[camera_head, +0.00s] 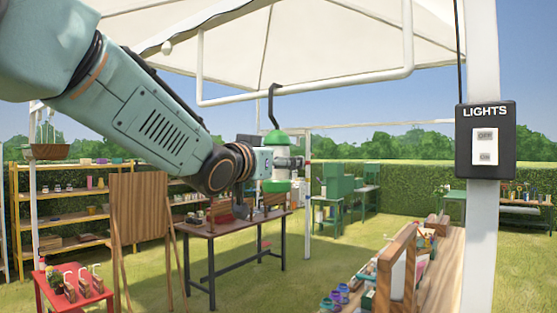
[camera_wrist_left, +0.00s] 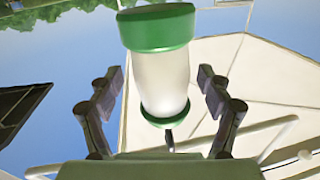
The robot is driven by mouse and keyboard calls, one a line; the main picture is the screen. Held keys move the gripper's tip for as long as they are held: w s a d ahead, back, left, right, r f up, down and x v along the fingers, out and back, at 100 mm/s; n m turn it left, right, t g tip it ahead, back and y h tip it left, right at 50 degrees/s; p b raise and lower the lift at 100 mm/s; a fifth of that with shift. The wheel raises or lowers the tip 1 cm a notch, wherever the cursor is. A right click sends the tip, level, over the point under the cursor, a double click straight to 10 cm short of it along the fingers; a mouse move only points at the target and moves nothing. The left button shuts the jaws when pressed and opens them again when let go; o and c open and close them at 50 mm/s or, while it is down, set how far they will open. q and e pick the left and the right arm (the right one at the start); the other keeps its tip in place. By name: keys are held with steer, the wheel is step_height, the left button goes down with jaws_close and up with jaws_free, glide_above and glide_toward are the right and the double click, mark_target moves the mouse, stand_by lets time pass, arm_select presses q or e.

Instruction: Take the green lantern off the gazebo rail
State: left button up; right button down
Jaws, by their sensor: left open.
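The green lantern (camera_head: 277,138) has green ends, a pale body and a dark hook (camera_head: 271,100). It hangs upright by the hook from the white gazebo rail (camera_head: 340,82). My left gripper (camera_head: 280,162) is at the lantern's middle, its arm coming in from the left and hiding part of the body. In the left wrist view the lantern (camera_wrist_left: 165,82) appears inverted, between the two open fingers of the left gripper (camera_wrist_left: 160,88). Gaps show on both sides of the pale body there. My right gripper is not in view.
A white post (camera_head: 481,220) with a black lights switch box (camera_head: 486,140) stands at the right. Below are a wooden table (camera_head: 235,236), a brown board (camera_head: 141,230) and a counter with paint jars (camera_head: 335,298). Grass lies open between them.

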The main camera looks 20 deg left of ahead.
arm_select(q)
steer(key=shift+s+d, duration=0.15)
steer(key=shift+d, duration=0.05)
steer(key=shift+w+a+f, duration=0.1)
steer(key=shift+w+f, duration=0.1)
steer(key=shift+w, duration=0.3)
steer(key=shift+w+a+f, duration=0.1)
steer(key=shift+w+f, duration=0.05)
steer(key=shift+w, duration=0.35)
steer(key=shift+c, duration=0.6)
steer(key=shift+w+a+f, duration=0.15)
steer(key=shift+c, duration=1.4)
steer(key=shift+s+d+r, duration=0.15)
steer(key=shift+s+r, duration=0.15)
steer(key=shift+s, duration=0.3)
steer(key=shift+s+d+r, duration=0.1)
steer(key=shift+s+r, duration=0.15)
steer(key=shift+s, duration=0.3)
steer(key=c, duration=0.5)
steer(key=shift+w, duration=0.1)
steer(key=shift+c, duration=0.5)
steer(key=shift+w+a+f, duration=0.15)
steer(key=shift+w+f, duration=0.3)
steer(key=shift+w, duration=0.35)
steer(key=c, duration=0.4)
steer(key=shift+s+r, duration=0.2)
steer(key=shift+s, duration=0.3)
steer(key=shift+c, duration=0.6)
steer(key=shift+r, duration=0.15)
